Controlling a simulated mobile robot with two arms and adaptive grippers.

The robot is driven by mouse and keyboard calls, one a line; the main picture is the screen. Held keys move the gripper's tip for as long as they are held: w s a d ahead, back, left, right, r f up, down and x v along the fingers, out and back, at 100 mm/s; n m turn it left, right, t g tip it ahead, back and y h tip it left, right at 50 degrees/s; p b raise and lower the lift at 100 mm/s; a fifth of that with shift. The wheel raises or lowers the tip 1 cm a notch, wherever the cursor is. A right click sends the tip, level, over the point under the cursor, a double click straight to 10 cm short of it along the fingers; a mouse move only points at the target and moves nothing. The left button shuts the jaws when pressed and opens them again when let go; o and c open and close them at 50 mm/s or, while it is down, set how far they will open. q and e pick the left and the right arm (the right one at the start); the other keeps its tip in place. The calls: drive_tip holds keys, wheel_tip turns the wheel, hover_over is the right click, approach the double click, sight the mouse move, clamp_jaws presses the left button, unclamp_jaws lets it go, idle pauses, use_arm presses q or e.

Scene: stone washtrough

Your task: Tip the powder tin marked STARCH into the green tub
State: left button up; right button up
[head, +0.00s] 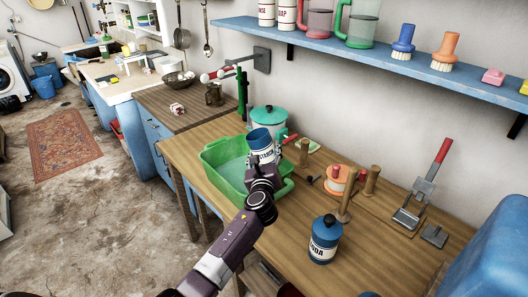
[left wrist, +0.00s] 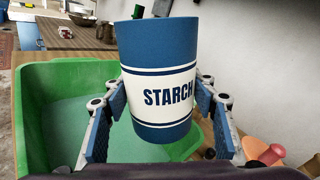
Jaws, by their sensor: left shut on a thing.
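The blue tin with a white band marked STARCH (head: 263,145) is held at the right part of the green tub (head: 210,158), above its rim. The tin looks close to upright with a slight lean; no powder is seen leaving it. My left gripper (head: 264,172) is shut on the tin. In the left wrist view the STARCH tin (left wrist: 158,85) stands between the two fingers, its label facing the camera. The green tub (left wrist: 28,120) lies below and to the left, with a flat pale green surface inside. My right gripper is not in view.
A blue SODA tin (head: 324,245) stands near the front of the wooden table (head: 285,235). A teal lidded pot (head: 268,118) is behind the tub. Wooden posts with an orange spool (head: 335,180) and a red-handled metal tool (head: 425,190) are right. A blue shelf (head: 330,45) hangs above.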

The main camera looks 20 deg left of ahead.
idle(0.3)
use_arm(q)
drive_tip(key=shift+r, duration=0.1)
drive_tip(key=shift+d+n+p, duration=0.15)
drive_tip(key=shift+n+p, duration=0.15)
drive_tip(key=shift+n, duration=0.6)
drive_tip(key=shift+r, duration=0.1)
drive_tip(key=shift+n+h, duration=0.4)
drive_tip(key=shift+n, duration=0.6)
drive_tip(key=shift+p, duration=0.3)
drive_tip(key=shift+n+g, duration=0.3)
drive_tip(key=shift+n, duration=0.4)
drive_tip(key=shift+f, duration=0.2)
